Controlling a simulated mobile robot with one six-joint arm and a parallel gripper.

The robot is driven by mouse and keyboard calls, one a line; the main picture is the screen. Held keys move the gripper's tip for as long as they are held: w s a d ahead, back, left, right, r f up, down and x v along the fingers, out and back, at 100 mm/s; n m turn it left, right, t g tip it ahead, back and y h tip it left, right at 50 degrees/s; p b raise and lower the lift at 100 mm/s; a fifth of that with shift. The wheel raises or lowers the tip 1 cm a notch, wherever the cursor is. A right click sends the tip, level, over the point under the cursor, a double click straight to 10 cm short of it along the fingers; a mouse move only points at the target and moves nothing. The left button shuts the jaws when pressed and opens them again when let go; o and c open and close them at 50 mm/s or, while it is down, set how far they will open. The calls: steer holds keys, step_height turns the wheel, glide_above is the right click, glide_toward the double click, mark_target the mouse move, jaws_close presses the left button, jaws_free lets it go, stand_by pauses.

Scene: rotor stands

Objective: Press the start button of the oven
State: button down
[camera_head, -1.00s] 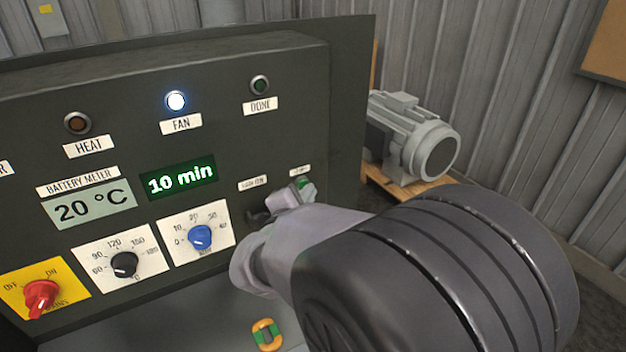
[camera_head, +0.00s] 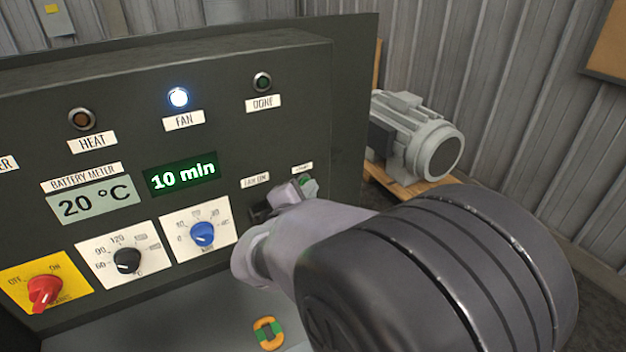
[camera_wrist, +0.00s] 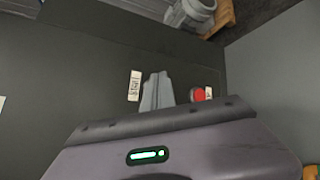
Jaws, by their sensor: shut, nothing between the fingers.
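The oven's dark control panel (camera_head: 120,90) fills the left of the head view. The start button (camera_head: 311,187) shows as a small green piece under a small white label at the panel's lower right, partly covered by my gripper. My gripper (camera_head: 291,194) is shut and empty, with its fingertips right at this button. I cannot tell whether they touch it. In the wrist view the closed grey fingers (camera_wrist: 157,90) lie just beside a white label (camera_wrist: 134,85) and hide what is under them. A red button (camera_wrist: 198,94) sits to their right.
The panel carries a lit FAN lamp (camera_head: 178,97), dark HEAT and DONE lamps, and a green "10 min" display (camera_head: 182,174). Red (camera_head: 45,290), black (camera_head: 127,260) and blue (camera_head: 203,234) knobs are to the left. A grey motor (camera_head: 415,140) stands behind at the right.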

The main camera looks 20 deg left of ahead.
steer(key=shift+a, duration=0.1)
steer(key=shift+s+f+b, duration=0.2)
steer(key=shift+f+b, duration=0.25)
steer(key=shift+b, duration=0.4)
steer(key=shift+s+d, duration=0.1)
steer(key=shift+d, duration=0.1)
steer(key=s+d+b, duration=0.3)
steer(key=shift+s+d, duration=0.15)
steer(key=shift+d, duration=0.15)
